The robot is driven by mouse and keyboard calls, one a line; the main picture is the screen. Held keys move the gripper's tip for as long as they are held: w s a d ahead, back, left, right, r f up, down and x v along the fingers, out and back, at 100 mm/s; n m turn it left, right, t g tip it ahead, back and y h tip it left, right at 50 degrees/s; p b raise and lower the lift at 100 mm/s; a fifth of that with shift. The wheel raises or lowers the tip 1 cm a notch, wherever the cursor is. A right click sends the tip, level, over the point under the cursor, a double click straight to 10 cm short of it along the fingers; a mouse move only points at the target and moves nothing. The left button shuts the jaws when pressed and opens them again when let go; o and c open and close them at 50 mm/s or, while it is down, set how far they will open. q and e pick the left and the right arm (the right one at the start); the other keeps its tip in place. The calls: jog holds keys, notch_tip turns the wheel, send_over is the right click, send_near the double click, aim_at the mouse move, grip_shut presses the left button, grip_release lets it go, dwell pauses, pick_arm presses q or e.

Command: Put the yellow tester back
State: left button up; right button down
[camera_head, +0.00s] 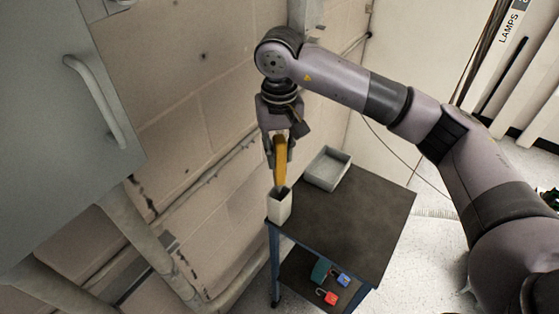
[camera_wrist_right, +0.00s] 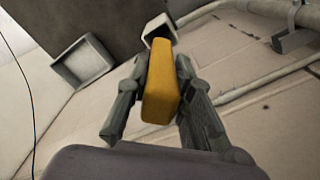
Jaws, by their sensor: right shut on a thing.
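The yellow tester (camera_head: 280,162) is a long upright block in my right gripper (camera_head: 279,150). The gripper is shut on it, with a finger on each side, as the right wrist view shows for the tester (camera_wrist_right: 160,85) and the gripper (camera_wrist_right: 160,92). A white open-topped holder (camera_head: 279,206) stands at the near left corner of the dark table top. The tester's lower end is at or just above the holder's mouth; I cannot tell whether it is inside. The holder's rim (camera_wrist_right: 160,27) shows beyond the tester in the right wrist view. My left gripper is not in view.
A grey open tray (camera_head: 328,169) sits on the table (camera_head: 350,220) behind the holder. The rest of the table top is clear. A red padlock (camera_head: 331,298) and a blue one (camera_head: 343,280) lie on the lower shelf. A grey cabinet (camera_head: 60,130) with a handle is at left, beside the block wall.

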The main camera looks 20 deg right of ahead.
aim_at(279, 138)
notch_tip(279, 138, down, 4)
jog(key=shift+f+p, duration=0.1)
jog(key=shift+p, duration=0.55)
jog(key=shift+f+b, duration=0.25)
jog(key=shift+b, duration=0.05)
jog(key=c, duration=1.4)
grip_release()
jog(key=shift+r, duration=0.15)
notch_tip(279, 138, up, 11)
jog(key=b, duration=0.3)
jog(key=shift+b, duration=0.3)
jog(key=shift+r, duration=0.55)
jog(key=shift+f, duration=0.1)
